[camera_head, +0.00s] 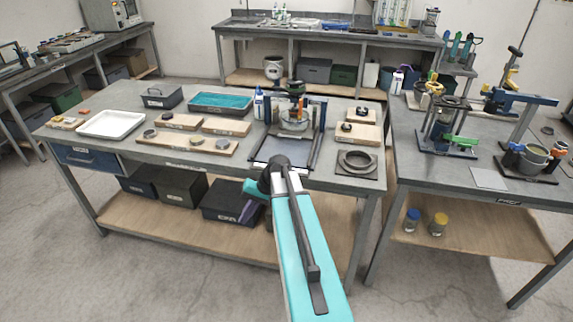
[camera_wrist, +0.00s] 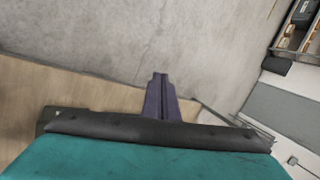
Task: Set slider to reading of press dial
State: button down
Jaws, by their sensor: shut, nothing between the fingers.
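A press-like stand (camera_head: 297,112) with a dark frame and a round metal part stands at the back of the middle bench. More stands, one with a green part (camera_head: 459,141) and one with a blue arm (camera_head: 522,98), are on the right bench. Which one bears the press dial, and any reading, is too small to tell.
The middle bench (camera_head: 95,143) also holds a white tray (camera_head: 111,124), a teal-filled tray (camera_head: 221,102) and a square plate with a ring (camera_head: 356,162). Dark boxes (camera_head: 181,186) sit on its lower shelf. Concrete floor (camera_head: 60,265) is clear at the front left.

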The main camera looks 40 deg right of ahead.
jog(key=s+d+r+m+t, duration=0.1)
jog(key=s+d+r+t, duration=0.1)
jog(key=d+r, duration=0.3)
jog(key=s+d+r+m+t, duration=0.1)
jog(key=d+r, duration=0.5)
jog(key=d, duration=0.7)
jog(key=s+d+r+m+t+y, duration=0.1)
jog(key=s+d+r+m+t, duration=0.1)
jog(key=s+d+r, duration=0.3)
jog(key=shift+s+d+r+t, duration=0.15)
jog(key=shift+d+t, duration=0.15)
jog(key=shift+d, duration=0.5)
jog(key=shift+s+d+r+t, duration=0.15)
jog(key=shift+d+t, duration=0.15)
jog(key=shift+d, duration=0.45)
jog(key=shift+d+r+t, duration=0.15)
jog(key=shift+d+t, duration=0.15)
jog(key=shift+d, duration=0.5)
jog(key=shift+w+a+f, duration=0.1)
jog(key=shift+w+f, duration=0.05)
